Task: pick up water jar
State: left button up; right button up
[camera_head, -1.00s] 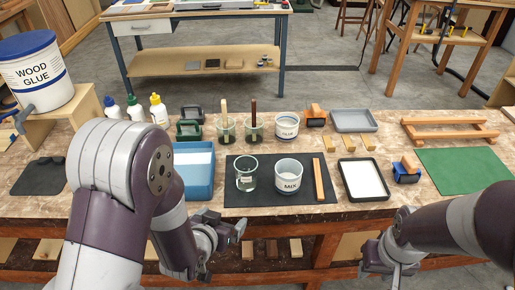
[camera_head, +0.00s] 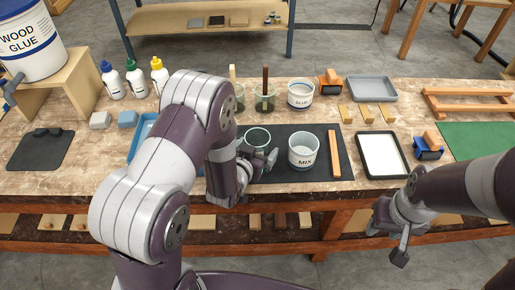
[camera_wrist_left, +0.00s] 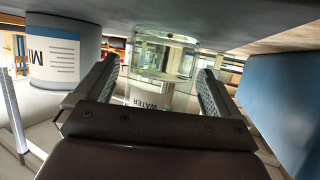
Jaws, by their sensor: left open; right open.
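The water jar (camera_head: 257,137) is a clear glass jar on the dark mat (camera_head: 317,133), left of the white MIX pot (camera_head: 303,150). The jar also shows in the left wrist view (camera_wrist_left: 165,62), with its WATER label upside down. My left gripper (camera_head: 264,163) is open at the near side of the jar. In the wrist view its two fingers (camera_wrist_left: 158,84) stand on either side of the jar, with gaps visible. My left arm partly covers the jar's lower part in the head view. My right gripper (camera_head: 392,232) is open and empty, in front of the table's near edge.
A blue tray (camera_head: 136,142) lies left of the jar, partly behind my left arm; its wall fills the wrist view's right side. Green glass jars with brushes (camera_head: 265,100) and a GLUE pot (camera_head: 300,94) stand behind. A wooden stick (camera_head: 334,153) and white-filled tray (camera_head: 381,154) lie right.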

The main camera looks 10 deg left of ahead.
pick_arm(q)
jog(key=shift+w+f, duration=0.25)
jog(key=shift+w, duration=0.2)
jog(key=shift+s+r, duration=0.1)
jog(key=c, duration=1.3)
jog(key=shift+o, duration=0.2)
jog(key=shift+r, duration=0.15)
